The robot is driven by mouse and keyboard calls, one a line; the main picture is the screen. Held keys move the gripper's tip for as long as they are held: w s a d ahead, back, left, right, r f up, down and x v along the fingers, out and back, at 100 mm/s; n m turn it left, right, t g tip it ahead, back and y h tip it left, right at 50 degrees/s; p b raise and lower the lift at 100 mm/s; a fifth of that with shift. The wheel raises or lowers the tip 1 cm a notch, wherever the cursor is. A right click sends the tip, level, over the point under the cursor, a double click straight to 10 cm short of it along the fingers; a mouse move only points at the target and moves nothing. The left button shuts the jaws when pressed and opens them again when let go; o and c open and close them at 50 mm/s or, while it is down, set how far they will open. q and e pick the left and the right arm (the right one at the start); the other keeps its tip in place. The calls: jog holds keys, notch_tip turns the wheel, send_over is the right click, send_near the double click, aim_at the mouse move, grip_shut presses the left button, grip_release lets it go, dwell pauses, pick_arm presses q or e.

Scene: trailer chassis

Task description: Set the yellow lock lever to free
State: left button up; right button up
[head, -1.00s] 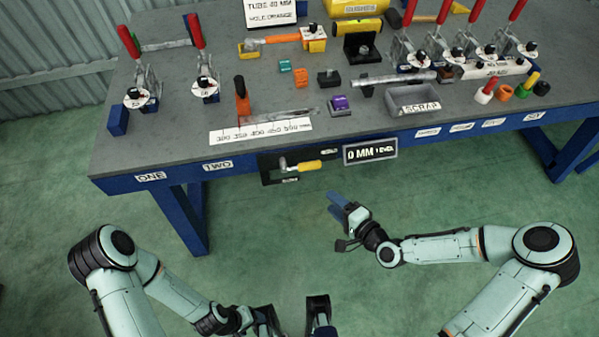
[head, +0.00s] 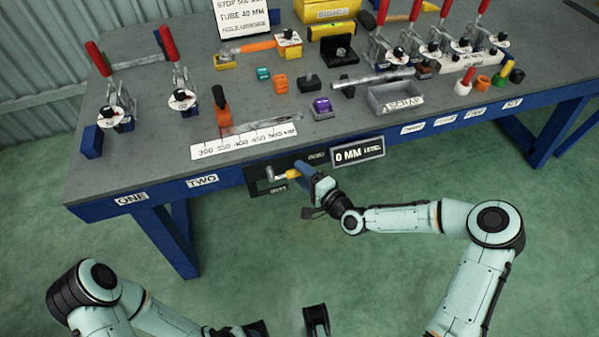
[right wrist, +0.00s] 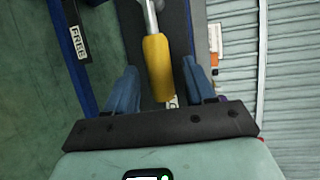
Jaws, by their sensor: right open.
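The yellow lock lever (head: 292,174) is on a dark panel (head: 257,184) on the bench's front face. Its yellow grip (right wrist: 158,68) and metal stem (right wrist: 151,18) show clearly in the right wrist view. My right gripper (head: 302,171) is at the lever in the head view. In the right wrist view its blue fingers (right wrist: 161,84) are open, one on each side of the grip, with visible gaps. A FREE label (right wrist: 79,44) shows at the left there. My left gripper is low in the head view, partly cut off, and its jaws are unclear.
A 0 MM display (head: 358,152) is mounted just right of the lever panel. The bench top (head: 150,150) above holds a ruler strip (head: 243,141), red-handled clamps and a grey scrap bin (head: 396,96). The green floor (head: 400,270) in front is open.

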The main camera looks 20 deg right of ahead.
jog(key=shift+x, duration=0.9)
grip_shut()
